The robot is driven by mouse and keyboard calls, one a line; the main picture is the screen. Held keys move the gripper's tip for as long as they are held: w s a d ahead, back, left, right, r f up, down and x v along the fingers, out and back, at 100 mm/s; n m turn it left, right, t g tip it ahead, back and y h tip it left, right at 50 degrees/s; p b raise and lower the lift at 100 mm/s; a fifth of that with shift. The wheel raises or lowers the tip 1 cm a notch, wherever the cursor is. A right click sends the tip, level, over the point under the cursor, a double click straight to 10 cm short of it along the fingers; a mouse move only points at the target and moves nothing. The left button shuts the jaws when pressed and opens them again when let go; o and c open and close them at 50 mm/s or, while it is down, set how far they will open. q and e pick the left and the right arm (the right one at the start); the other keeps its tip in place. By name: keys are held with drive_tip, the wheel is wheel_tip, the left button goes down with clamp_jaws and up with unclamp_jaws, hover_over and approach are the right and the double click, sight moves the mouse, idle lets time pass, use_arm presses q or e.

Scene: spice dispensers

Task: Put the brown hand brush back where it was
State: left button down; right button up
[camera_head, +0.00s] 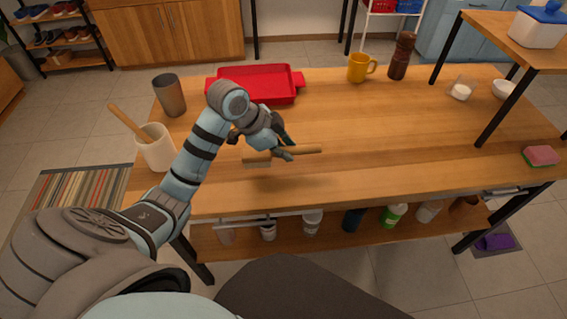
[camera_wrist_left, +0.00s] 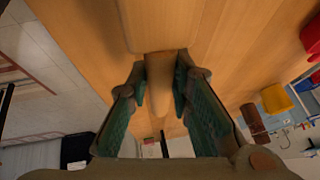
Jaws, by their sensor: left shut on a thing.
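Bristles cannot be made out. My right gripper does not show.
On the table (camera_head: 400,150) a red tray (camera_head: 262,88) lies behind the gripper. A metal cup (camera_head: 170,96) and a white crock (camera_head: 156,150) with a wooden handle stand at left. A yellow mug (camera_head: 358,68) and brown mill (camera_head: 402,56) stand at the back. The middle right is clear.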

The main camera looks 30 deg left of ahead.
use_arm(q)
wheel_tip(320, 180, down, 4)
drive_tip(key=shift+f+b, duration=0.15)
drive_tip(key=shift+b, duration=0.45)
drive_tip(key=c, duration=1.4)
unclamp_jaws()
drive_tip(key=shift+c, duration=0.2)
drive_tip(key=p+v, duration=0.3)
drive_tip(key=v, duration=0.9)
drive_tip(key=shift+p, duration=0.3)
drive_tip(key=shift+d, duration=0.1)
